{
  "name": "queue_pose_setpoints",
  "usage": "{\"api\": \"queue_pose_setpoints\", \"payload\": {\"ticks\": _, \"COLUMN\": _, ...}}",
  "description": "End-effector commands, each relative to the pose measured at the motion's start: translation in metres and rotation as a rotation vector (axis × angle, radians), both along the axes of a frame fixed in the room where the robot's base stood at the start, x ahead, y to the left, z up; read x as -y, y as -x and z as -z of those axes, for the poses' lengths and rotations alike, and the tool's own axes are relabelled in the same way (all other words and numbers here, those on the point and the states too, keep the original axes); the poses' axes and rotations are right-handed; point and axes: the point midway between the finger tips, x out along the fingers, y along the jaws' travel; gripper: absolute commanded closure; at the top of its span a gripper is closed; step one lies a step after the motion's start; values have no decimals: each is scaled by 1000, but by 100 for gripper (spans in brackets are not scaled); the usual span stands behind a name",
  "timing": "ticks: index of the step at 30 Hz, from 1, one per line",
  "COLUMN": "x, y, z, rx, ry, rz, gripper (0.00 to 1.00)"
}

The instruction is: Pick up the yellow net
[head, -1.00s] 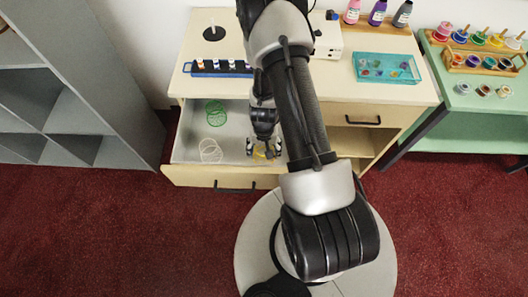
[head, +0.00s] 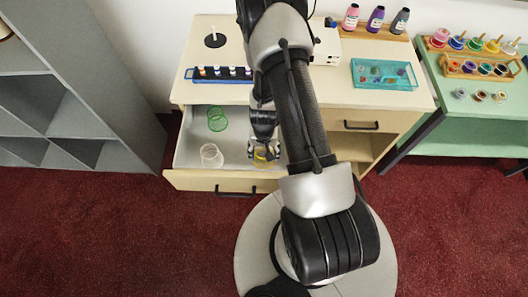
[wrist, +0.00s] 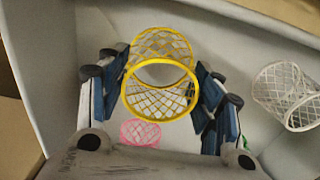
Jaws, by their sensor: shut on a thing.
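The yellow net (wrist: 161,88) is an open mesh tube with solid yellow rims, lying in the open drawer. In the wrist view it sits between the two blue-padded fingers of my gripper (wrist: 160,95), which is shut on it. In the head view my gripper (head: 264,150) reaches down into the drawer, and only a little of the yellow net (head: 262,158) shows below the fingers. I cannot tell whether the net still touches the drawer floor.
The open drawer (head: 190,155) also holds a white net (head: 211,155), which shows in the wrist view (wrist: 288,97), and a green net (head: 217,119). Drawer walls stand close around my gripper.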

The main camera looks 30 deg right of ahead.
Motion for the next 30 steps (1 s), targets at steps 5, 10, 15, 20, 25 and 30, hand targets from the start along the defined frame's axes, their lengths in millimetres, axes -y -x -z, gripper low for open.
{"api": "queue_pose_setpoints", "payload": {"ticks": 5, "x": 0, "y": 0, "z": -32, "rx": 0, "ry": 0, "rz": 0, "gripper": 50}}
{"api": "queue_pose_setpoints", "payload": {"ticks": 10, "x": 0, "y": 0, "z": -67, "rx": 0, "ry": 0, "rz": 0, "gripper": 50}}
{"api": "queue_pose_setpoints", "payload": {"ticks": 15, "x": 0, "y": 0, "z": -104, "rx": 0, "ry": 0, "rz": 0, "gripper": 50}}
{"api": "queue_pose_setpoints", "payload": {"ticks": 20, "x": 0, "y": 0, "z": -139, "rx": 0, "ry": 0, "rz": 0, "gripper": 50}}
{"api": "queue_pose_setpoints", "payload": {"ticks": 25, "x": 0, "y": 0, "z": -165, "rx": 0, "ry": 0, "rz": 0, "gripper": 50}}
{"api": "queue_pose_setpoints", "payload": {"ticks": 30, "x": 0, "y": 0, "z": -178, "rx": 0, "ry": 0, "rz": 0, "gripper": 50}}
